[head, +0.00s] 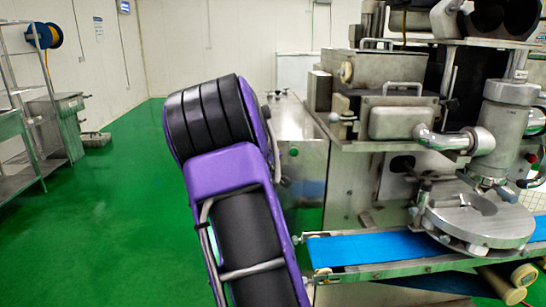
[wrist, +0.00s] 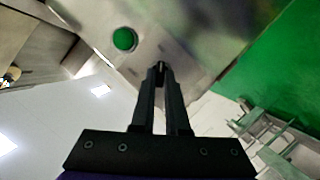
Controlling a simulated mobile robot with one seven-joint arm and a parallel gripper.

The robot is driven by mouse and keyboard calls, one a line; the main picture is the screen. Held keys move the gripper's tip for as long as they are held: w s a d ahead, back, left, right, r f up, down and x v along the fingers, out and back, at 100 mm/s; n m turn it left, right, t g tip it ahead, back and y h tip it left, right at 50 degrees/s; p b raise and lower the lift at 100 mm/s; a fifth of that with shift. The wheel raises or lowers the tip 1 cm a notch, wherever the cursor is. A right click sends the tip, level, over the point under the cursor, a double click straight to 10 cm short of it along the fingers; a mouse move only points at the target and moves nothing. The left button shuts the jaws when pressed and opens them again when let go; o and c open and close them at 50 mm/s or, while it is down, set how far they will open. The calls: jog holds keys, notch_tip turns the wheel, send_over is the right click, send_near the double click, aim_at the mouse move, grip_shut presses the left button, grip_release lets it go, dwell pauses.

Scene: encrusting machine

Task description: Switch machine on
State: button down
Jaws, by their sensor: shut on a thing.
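The encrusting machine (head: 400,110) stands at the right in the head view. Its steel side panel (head: 303,130) carries a round green button (head: 293,152). In the wrist view, the green button (wrist: 124,39) is up and left of my fingertips, apart from them. My gripper (wrist: 161,70) points at the steel panel (wrist: 180,55), its fingers nearly together. They are shut on a small dark knob (wrist: 181,74) at the panel, mostly hidden by the fingertips. In the head view, my purple and black arm hides my gripper and part of the panel.
A blue conveyor belt (head: 390,247) runs out below the machine, close to the right of my arm. A steel rack (head: 22,110) stands at the far left. The green floor (head: 110,220) between is clear.

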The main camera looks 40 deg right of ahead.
jog(key=c, duration=0.9)
grip_release()
jog(key=p+v, duration=0.4)
jog(key=v, duration=1.3)
jog(key=shift+s+a+r+p, duration=0.1)
jog(key=shift+a+r+p, duration=0.1)
jog(key=shift+p, duration=0.1)
